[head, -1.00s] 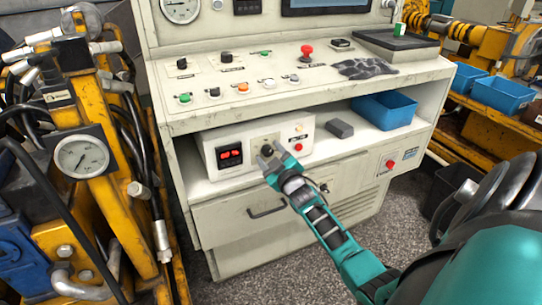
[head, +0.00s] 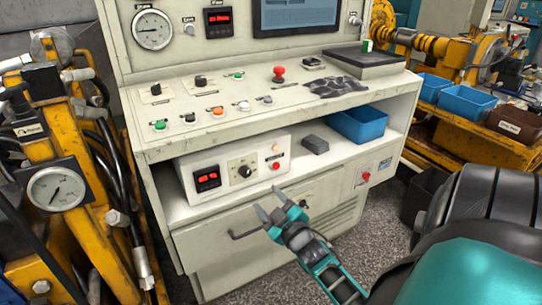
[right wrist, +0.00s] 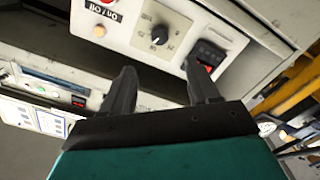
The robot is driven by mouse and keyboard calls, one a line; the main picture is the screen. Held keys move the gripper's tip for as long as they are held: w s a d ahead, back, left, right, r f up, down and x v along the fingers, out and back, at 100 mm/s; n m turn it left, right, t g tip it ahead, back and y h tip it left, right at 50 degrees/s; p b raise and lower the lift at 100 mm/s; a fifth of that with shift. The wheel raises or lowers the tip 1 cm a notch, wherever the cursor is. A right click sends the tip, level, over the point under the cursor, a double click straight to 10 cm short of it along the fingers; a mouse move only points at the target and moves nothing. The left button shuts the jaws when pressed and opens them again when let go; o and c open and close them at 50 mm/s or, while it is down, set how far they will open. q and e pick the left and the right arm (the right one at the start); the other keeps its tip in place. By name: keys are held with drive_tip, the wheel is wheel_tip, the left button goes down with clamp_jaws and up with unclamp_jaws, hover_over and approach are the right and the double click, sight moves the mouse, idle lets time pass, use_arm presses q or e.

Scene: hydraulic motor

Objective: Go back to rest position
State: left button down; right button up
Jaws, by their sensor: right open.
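My right gripper (head: 274,207) is open and empty, in front of the console's lower part, below the white control box. Its two grey fingers also show in the right wrist view (right wrist: 162,88), apart, with nothing between them. The white control box (head: 222,170) stands on the console's shelf, with a black knob (head: 245,171), a red-lit display (head: 207,179) and a red button (head: 276,166). The knob also shows in the right wrist view (right wrist: 160,34), beyond the fingers and apart from them. My left gripper is not in view.
The console (head: 200,143) carries several buttons and a red mushroom button (head: 279,73). A blue bin (head: 358,124) and a grey block (head: 315,144) lie on its shelf. A yellow machine with a gauge (head: 57,189) stands at the left. Speckled floor (head: 365,236) is free at the right.

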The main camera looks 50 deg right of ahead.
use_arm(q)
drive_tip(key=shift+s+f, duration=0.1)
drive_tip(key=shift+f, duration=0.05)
use_arm(e)
drive_tip(key=shift+s+a, duration=0.1)
drive_tip(key=shift+s, duration=0.2)
use_arm(q)
drive_tip(key=p, duration=0.1)
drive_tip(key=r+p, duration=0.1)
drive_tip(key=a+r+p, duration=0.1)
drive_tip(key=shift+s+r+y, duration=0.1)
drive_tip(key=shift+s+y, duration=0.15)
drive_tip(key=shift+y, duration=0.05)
use_arm(e)
drive_tip(key=s+a+f+g+y, duration=0.2)
drive_tip(key=s+a, duration=0.2)
drive_tip(key=a, duration=0.4)
drive_tip(key=s+a+f+g+y, duration=0.2)
drive_tip(key=s+a+y, duration=0.1)
drive_tip(key=a, duration=0.6)
drive_tip(key=s+a+f+m+g+y, duration=0.1)
drive_tip(key=s+a+f+g+y, duration=0.1)
drive_tip(key=s+a, duration=0.3)
drive_tip(key=a, duration=0.3)
drive_tip(key=shift+a+f+y, duration=0.25)
drive_tip(key=shift+y, duration=0.15)
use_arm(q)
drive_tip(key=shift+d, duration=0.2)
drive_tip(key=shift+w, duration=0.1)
